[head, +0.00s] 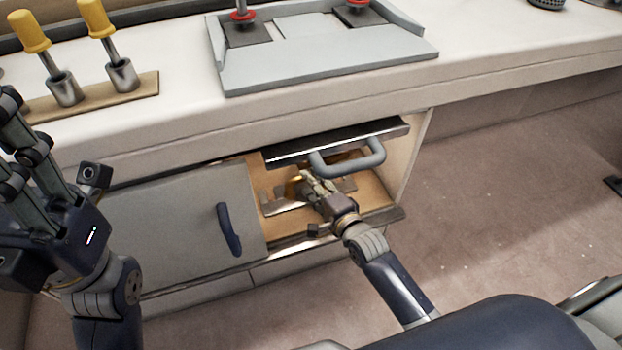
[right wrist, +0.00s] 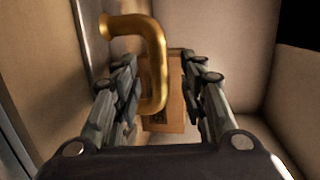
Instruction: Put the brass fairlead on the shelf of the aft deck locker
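The brass fairlead (right wrist: 155,65), a curved golden piece, stands between the fingers of my right gripper (right wrist: 165,85) in the right wrist view. Gaps show beside it, and the fingers are spread apart. In the head view my right gripper (head: 312,184) reaches inside the aft deck locker (head: 262,200), over its wood-coloured floor or shelf (head: 376,198). Only a glint of brass (head: 294,186) shows there beside the fingers. Whether the fairlead rests on the shelf is hidden. My left gripper (head: 42,165) is raised at the left, away from the locker; its finger gap is unclear.
A raised panel with a grey handle (head: 348,160) hangs close over my right gripper. A grey door with a dark handle (head: 229,230) is left of the opening. The counter above holds a grey tray (head: 330,75) and yellow-handled tools (head: 30,32). Floor is clear at right.

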